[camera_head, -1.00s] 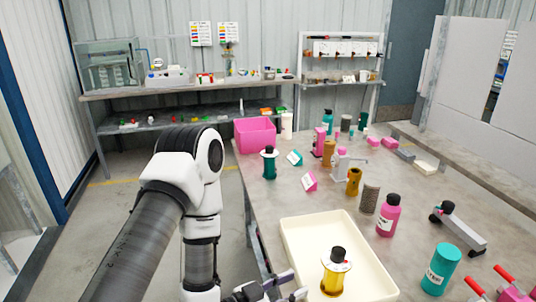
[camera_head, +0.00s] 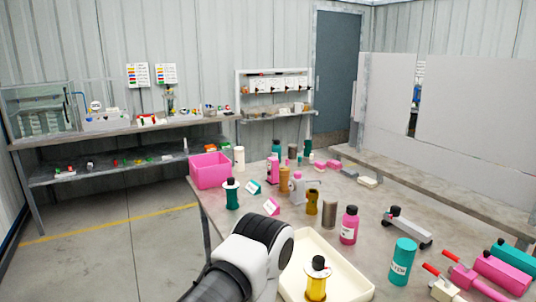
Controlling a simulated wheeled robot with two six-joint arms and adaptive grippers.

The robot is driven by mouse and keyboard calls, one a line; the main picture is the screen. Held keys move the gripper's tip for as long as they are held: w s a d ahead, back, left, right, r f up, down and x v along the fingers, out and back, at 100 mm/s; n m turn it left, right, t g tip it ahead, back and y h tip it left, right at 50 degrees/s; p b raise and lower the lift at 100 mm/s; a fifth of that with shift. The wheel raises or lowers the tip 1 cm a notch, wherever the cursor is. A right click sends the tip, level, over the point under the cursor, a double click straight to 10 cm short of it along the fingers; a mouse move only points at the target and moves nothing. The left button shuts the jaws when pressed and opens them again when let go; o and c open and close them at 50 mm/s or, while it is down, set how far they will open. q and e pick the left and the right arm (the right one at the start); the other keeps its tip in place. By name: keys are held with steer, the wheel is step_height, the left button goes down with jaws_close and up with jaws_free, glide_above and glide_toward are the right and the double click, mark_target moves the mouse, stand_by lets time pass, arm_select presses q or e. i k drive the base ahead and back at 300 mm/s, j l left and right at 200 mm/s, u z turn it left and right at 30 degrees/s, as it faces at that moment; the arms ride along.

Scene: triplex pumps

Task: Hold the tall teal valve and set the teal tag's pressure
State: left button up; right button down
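A tall teal valve (camera_head: 232,198) with a white disc and a dark knob stands upright at the table's left edge, beside the pink bin. A small slanted tag with a teal edge (camera_head: 253,187) stands just right of it; its writing is too small to read. A similar tag with a pink edge (camera_head: 271,206) is nearer. My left arm rises from the bottom edge, left of the cream tray, well short of the teal valve. Its gripper is not visible. My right gripper is out of the picture.
The cream tray (camera_head: 352,284) holds a yellow valve (camera_head: 316,285). The pink bin (camera_head: 210,170) is behind the teal valve. Bare tabletop lies between the tags and tray.

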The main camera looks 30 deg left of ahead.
mark_target(230, 180)
steer(key=j+z, duration=0.2)
steer(key=j, duration=0.45)
steer(key=j+z, duration=0.25)
steer(key=j, duration=0.4)
steer(key=j+z, duration=0.2)
steer(key=j, duration=0.5)
steer(key=k+j+z, duration=0.1)
steer(key=j+z, duration=0.15)
steer(key=j, duration=0.4)
